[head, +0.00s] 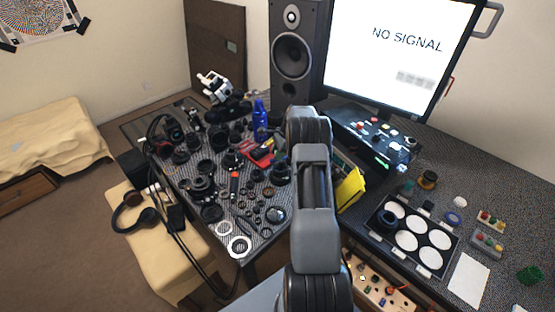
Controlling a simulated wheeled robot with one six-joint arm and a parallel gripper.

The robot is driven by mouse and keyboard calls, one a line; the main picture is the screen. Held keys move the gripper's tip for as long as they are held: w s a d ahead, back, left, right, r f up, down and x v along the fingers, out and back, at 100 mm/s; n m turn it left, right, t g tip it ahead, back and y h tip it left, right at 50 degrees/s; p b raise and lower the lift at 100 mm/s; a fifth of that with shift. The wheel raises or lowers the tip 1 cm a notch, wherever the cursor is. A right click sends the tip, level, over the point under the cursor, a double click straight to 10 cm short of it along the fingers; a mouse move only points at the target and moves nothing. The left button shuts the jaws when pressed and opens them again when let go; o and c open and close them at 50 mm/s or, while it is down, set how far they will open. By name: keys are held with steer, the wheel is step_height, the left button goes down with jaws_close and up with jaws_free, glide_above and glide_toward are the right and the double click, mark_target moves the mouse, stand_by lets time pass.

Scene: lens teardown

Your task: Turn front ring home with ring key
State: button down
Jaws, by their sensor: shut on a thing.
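My arm rises through the middle of the head view and hides what lies behind it. My gripper is not visible, and neither is anything it holds. I cannot pick out the ring key. Several dark lens barrels and rings lie on the patterned table (262,240) to the left of my arm. A pale ring (240,246) and a smaller pale ring (223,228) lie near its front corner. I cannot tell which piece is the front ring. A slim tool with an orange part (235,181) lies among the lens parts.
A black tray with white round pads (437,239) holds a dark lens part at right. A monitor (400,50) and a speaker (291,55) stand behind. A blue bottle (260,122) stands among the parts. Headphones (133,215) lie on the bench at left.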

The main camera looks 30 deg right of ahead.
steer(key=n, duration=0.1)
steer(key=n+g+b, duration=0.1)
steer(key=n, duration=0.1)
steer(key=s+n, duration=0.1)
steer(key=shift+d+r+n+g, duration=0.2)
steer(key=shift+r+n+g, duration=0.1)
steer(key=shift+r+g, duration=0.1)
steer(key=shift+s+f+b, duration=0.15)
steer(key=shift+f+b, duration=0.3)
steer(key=shift+b, duration=0.1)
steer(key=shift+f+b, duration=0.45)
steer(key=shift+f, duration=0.4)
steer(key=shift+f+b, duration=0.5)
steer(key=shift+f, duration=0.35)
stand_by(0.4)
